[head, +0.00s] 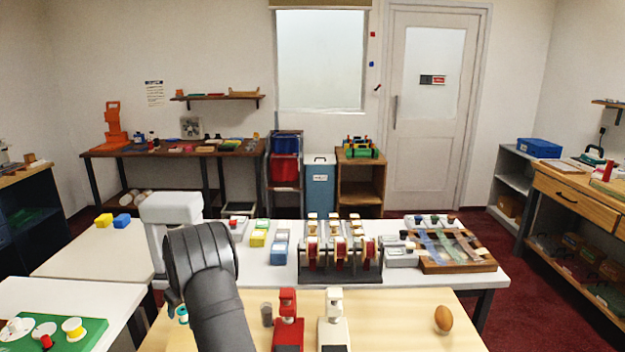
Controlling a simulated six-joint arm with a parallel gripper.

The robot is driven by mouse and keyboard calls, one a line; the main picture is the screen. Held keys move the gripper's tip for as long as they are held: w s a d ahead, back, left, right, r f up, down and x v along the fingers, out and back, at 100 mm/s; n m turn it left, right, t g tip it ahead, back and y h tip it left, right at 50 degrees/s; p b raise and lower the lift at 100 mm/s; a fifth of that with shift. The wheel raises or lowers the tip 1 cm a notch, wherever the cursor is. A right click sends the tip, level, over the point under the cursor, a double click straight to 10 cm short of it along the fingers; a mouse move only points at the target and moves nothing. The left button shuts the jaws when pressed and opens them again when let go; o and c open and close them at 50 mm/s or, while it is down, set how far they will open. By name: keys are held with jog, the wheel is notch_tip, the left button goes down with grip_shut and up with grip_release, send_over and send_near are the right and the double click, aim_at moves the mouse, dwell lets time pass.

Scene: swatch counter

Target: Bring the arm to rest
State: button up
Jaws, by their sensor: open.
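My arm stands in the left foreground of the head view, with a thick dark grey link and a white link folded behind it. The fingers of my gripper cannot be made out; they are hidden behind the arm or out of the picture. A small teal piece (182,315) shows just left of the dark link, and I cannot tell what it is part of. I see nothing held.
On the near wooden table (400,325) stand a red device (288,325), a white device (334,325), a grey cup (266,314) and a brown egg (443,318). Behind, a white table (470,292) bears a rack of red rolls (340,262) and a wooden tray (480,266).

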jog(key=shift+r, duration=0.55)
